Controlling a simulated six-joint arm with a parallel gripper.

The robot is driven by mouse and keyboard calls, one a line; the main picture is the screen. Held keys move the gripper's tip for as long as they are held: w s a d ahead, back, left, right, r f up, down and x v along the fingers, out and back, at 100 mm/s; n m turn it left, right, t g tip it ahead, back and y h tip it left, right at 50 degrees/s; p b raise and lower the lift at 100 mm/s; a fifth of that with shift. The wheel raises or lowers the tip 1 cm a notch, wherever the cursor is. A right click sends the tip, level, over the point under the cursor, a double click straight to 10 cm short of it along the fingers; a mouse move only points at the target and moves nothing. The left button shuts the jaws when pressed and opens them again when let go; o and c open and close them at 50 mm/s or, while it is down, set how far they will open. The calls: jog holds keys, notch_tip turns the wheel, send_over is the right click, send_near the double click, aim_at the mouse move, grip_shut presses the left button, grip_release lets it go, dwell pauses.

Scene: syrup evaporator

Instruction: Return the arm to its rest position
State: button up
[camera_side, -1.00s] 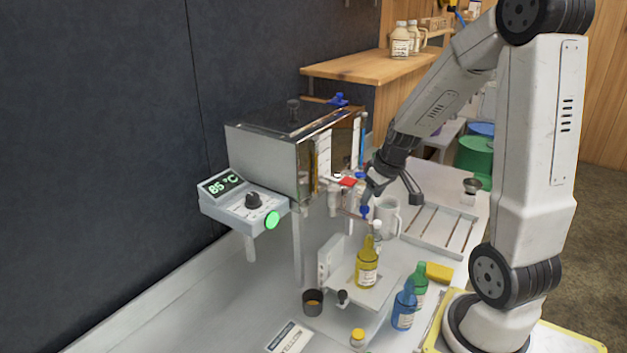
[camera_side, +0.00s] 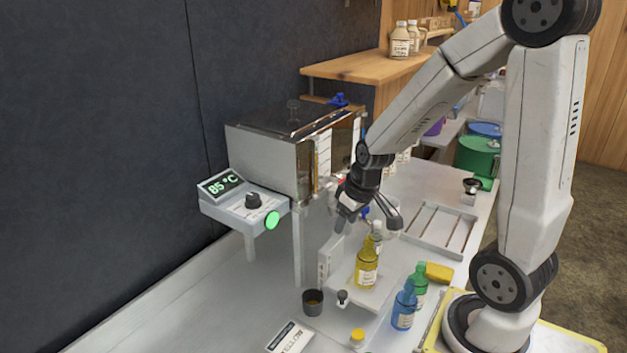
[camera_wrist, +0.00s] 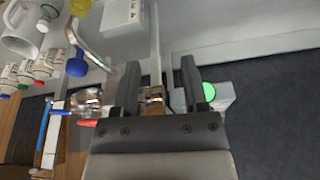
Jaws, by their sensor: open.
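My gripper (camera_side: 351,217) hangs in front of the evaporator, above and behind the yellow bottle, tilted down to the left. In the wrist view my gripper (camera_wrist: 158,75) has its two fingers apart with nothing held between them. The steel evaporator box (camera_side: 270,145) stands at the back left. Its control unit (camera_side: 243,202) reads 85 °C and has a lit green button (camera_side: 272,221). My wrist hides part of the evaporator's front right and much of the white mug (camera_side: 392,232).
A yellow bottle (camera_side: 366,267) stands on a white stand below my gripper. Blue (camera_side: 403,309) and green (camera_side: 420,285) bottles stand near my base. A slotted tray (camera_side: 440,228) lies to the right. A dark cup (camera_side: 312,302) stands at the front. The counter's front left is clear.

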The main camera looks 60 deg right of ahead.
jog(key=s+a+f+n, duration=0.1)
jog(key=s+a, duration=0.2)
jog(key=a, duration=0.8)
jog(key=shift+f+n+g, duration=0.3)
jog(key=shift+f, duration=0.1)
